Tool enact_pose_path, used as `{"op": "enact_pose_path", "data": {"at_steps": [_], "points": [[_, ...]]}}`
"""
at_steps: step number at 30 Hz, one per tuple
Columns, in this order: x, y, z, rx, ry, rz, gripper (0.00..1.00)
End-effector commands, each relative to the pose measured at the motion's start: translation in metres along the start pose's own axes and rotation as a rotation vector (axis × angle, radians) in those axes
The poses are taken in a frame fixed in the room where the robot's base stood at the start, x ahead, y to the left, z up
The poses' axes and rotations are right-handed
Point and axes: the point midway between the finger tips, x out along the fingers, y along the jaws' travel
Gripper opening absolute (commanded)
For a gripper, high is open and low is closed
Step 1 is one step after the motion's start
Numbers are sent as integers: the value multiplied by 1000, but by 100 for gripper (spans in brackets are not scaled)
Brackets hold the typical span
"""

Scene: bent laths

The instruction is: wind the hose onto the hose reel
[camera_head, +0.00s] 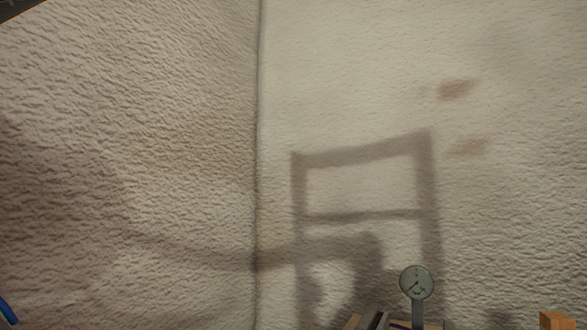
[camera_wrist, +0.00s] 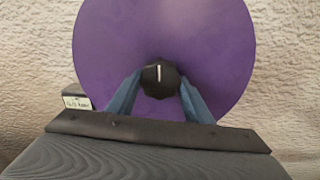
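In the wrist view a large purple disc (camera_wrist: 205,40), which looks like the side of the hose reel, faces me. A black many-sided knob (camera_wrist: 160,82) with a white line sits below its middle. The blue fingers of my gripper (camera_wrist: 160,92) lie on either side of the knob, with no clear gap to it, so they look closed on it. No hose can be made out on the disc. The head view shows neither the disc nor my gripper clearly; a blue strip (camera_head: 7,310) at its lower left edge cannot be identified.
The head view mostly shows two rough pale walls (camera_head: 350,80) meeting in a corner, with a frame-shaped shadow. A round gauge (camera_head: 416,283) and an orange-brown block (camera_head: 556,320) stand at the bottom. A small lettered label (camera_wrist: 76,102) is left of the fingers.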

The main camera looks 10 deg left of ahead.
Motion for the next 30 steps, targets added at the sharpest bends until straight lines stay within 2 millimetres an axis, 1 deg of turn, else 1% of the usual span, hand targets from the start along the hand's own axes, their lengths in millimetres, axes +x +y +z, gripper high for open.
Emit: {"op": "enact_pose_path", "data": {"at_steps": [1, 3, 11, 14, 17, 24, 27, 30], "points": [[0, 2, -3, -2, 6, 5, 53], [0, 2, -3, -2, 5, 4, 64], [0, -1, -1, -2, 2, -1, 64], [-4, -1, 0, -1, 1, -1, 64], [-15, 0, 0, -1, 0, 0, 64], [-54, 1, 0, -1, 2, 3, 64], [-66, 2, 0, 0, 2, 3, 64], [-74, 2, -1, -1, 2, 3, 64]]}}
